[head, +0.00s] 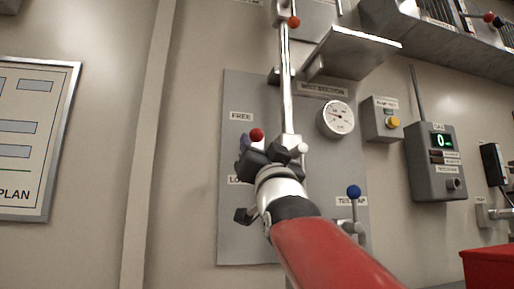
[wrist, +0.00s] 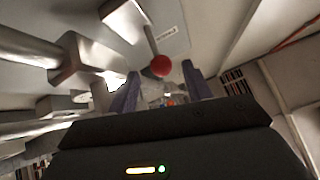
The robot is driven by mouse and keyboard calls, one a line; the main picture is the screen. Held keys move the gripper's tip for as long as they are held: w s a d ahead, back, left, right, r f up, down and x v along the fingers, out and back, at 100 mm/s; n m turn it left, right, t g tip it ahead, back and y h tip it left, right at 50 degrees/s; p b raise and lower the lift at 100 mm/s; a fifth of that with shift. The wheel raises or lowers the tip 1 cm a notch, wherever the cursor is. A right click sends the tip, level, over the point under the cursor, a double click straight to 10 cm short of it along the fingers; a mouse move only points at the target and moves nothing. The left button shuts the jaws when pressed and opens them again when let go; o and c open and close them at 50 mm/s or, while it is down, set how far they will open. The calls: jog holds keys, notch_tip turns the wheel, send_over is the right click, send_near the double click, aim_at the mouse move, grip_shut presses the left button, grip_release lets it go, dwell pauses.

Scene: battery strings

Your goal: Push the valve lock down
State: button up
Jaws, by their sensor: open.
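The valve lock shows as a red ball knob (head: 257,134) on a grey wall panel, at about the height just below the FREE label (head: 241,116). A lower label (head: 234,180) starting "LO" is partly covered by my gripper. My gripper (head: 246,147) is right at the knob in the head view, and its body hides the lock's base. In the wrist view the red knob (wrist: 160,66) on its thin rod appears between the two open finger tips (wrist: 160,72). I cannot tell whether the fingers touch it.
A vertical bright pipe (head: 287,90) with an orange-red knob (head: 294,22) at its top runs beside the lock. A round gauge (head: 337,119), a blue-knobbed tap (head: 353,192) and a gas meter box (head: 436,160) are to the right. A red bin (head: 490,268) is at lower right.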

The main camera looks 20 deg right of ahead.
jog(key=v, duration=0.3)
jog(key=shift+w, duration=0.1)
dwell(0.3)
notch_tip(320, 180, down, 29)
jog(key=s+n+g+p, duration=0.2)
jog(key=g+p, duration=0.3)
jog(key=g, duration=0.7)
jog(key=s+f+g+p, duration=0.1)
jog(key=s+f+g, duration=0.3)
jog(key=s+f, duration=0.4)
jog(key=s+f+n+g+p, duration=0.1)
jog(key=s+f+g, duration=0.4)
jog(key=f, duration=1)
jog(key=s, duration=0.3)
jog(key=shift+s+p, duration=0.3)
jog(key=shift+s, duration=0.05)
